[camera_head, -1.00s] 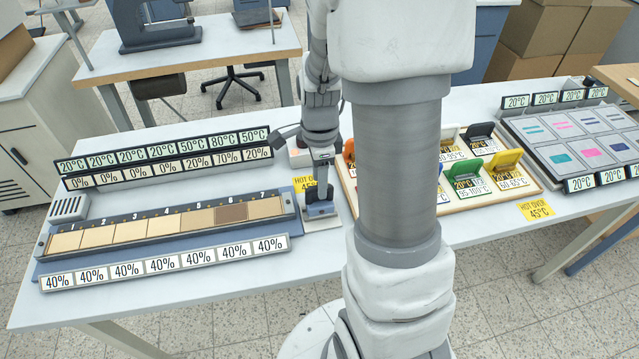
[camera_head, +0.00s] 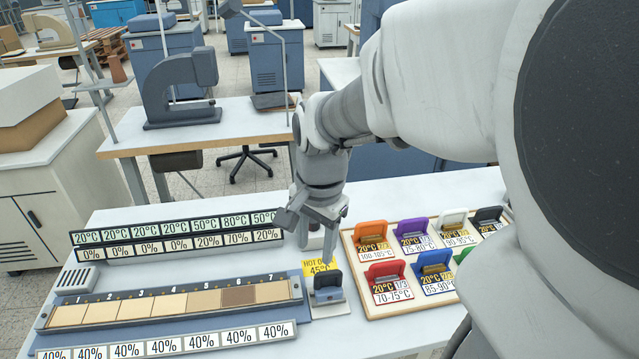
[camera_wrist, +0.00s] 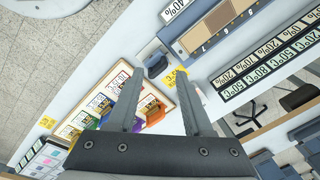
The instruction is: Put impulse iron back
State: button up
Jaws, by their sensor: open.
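The impulse iron appears to be the small dark block with an upright black handle (camera_head: 328,287). It stands on a pale pad at the right end of the blue strip fixture, in front of a yellow "HOT OVER 45°C" label (camera_head: 318,266). It also shows as a dark block in the wrist view (camera_wrist: 155,64), near the fingertips. My gripper (camera_head: 312,228) is open and empty, above and behind the iron, apart from it. Its two fingers (camera_wrist: 160,74) spread wide in the wrist view.
The strip fixture (camera_head: 200,326) with numbered tan patches lies left, between percentage and temperature displays. A wooden tray (camera_head: 352,262) of coloured-handled stamps stands close on the right. My arm covers the right side. The white tabletop (camera_head: 125,262) has bare room at left.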

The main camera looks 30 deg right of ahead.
jog(key=s+a+r+n+t, duration=0.4)
jog(key=s+r+n, duration=0.3)
jog(key=n, duration=0.5)
jog(key=shift+s+a+r+n, duration=0.3)
jog(key=shift+a, duration=0.4)
jog(key=shift+d, duration=0.1)
